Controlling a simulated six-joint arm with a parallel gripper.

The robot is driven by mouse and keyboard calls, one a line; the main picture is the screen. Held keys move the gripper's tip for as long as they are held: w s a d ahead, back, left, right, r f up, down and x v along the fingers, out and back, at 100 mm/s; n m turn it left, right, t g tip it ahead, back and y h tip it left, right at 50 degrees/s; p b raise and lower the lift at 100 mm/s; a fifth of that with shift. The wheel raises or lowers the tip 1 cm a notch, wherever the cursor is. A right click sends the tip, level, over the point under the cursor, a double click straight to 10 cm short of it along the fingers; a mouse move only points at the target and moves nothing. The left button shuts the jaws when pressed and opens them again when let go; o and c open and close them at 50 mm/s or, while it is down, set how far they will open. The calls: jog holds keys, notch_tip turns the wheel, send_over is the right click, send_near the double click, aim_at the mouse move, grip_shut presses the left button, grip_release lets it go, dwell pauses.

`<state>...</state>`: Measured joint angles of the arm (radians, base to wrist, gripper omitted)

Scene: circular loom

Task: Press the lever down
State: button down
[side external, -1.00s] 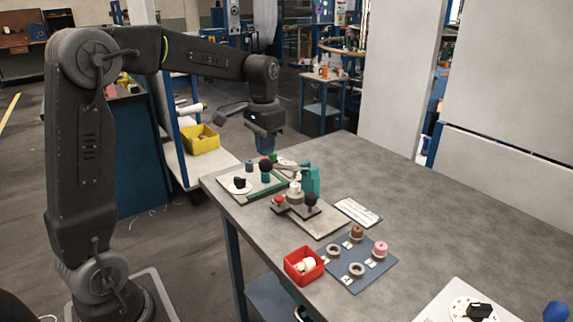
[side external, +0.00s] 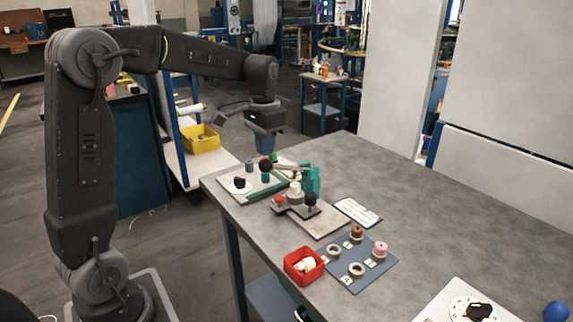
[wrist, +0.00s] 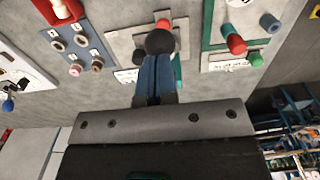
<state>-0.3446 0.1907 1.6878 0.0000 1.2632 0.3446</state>
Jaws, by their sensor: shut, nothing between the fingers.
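The lever is a thin rod on a teal post (side external: 312,181), with a black ball knob (side external: 266,166) at its left end in the side view. My gripper (side external: 266,152) points down just above this knob, with its blue fingers shut and empty. In the wrist view a black ball (wrist: 160,41) shows right at the tips of my gripper (wrist: 156,58). I cannot tell for sure whether the fingertips touch the knob. My fingers hide most of the rod and post in the wrist view.
A red bin (side external: 304,266) and a blue board (side external: 376,272) with pegs and rings stand in front. The table's right side is mostly clear.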

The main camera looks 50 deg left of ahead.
aim_at(266, 170)
jog(key=shift+f, duration=0.15)
dwell(0.4)
jog(key=shift+f, duration=3.25)
jog(key=shift+r, duration=3.1)
